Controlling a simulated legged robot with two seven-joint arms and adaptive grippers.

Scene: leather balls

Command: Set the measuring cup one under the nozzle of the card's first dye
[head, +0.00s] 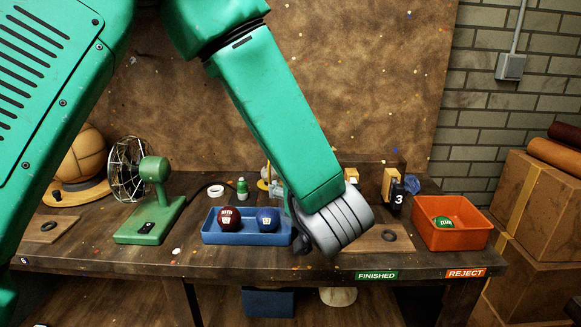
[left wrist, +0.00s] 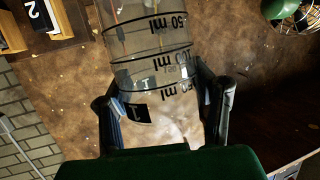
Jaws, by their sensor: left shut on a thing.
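In the left wrist view my left gripper (left wrist: 165,108) is shut on a clear measuring cup (left wrist: 150,45) with black rings and ml marks. The cup lies between the two dark fingers. A black tag (left wrist: 137,113), apparently reading 1, shows at the cup. In the head view my green left arm hides most of the cup and fingers. A black plate marked 3 (head: 398,197) stands on a wooden-topped nozzle post (head: 391,178) at the back right. A plate marked 2 (left wrist: 37,14) shows at the wrist view's upper left. I cannot make out the card. My right gripper is not in view.
A blue tray (head: 248,239) holds a dark red ball (head: 229,218) and a blue ball (head: 268,218). A green fan (head: 150,200) stands left of it. Cardboard boxes (head: 545,215) are stacked beyond.

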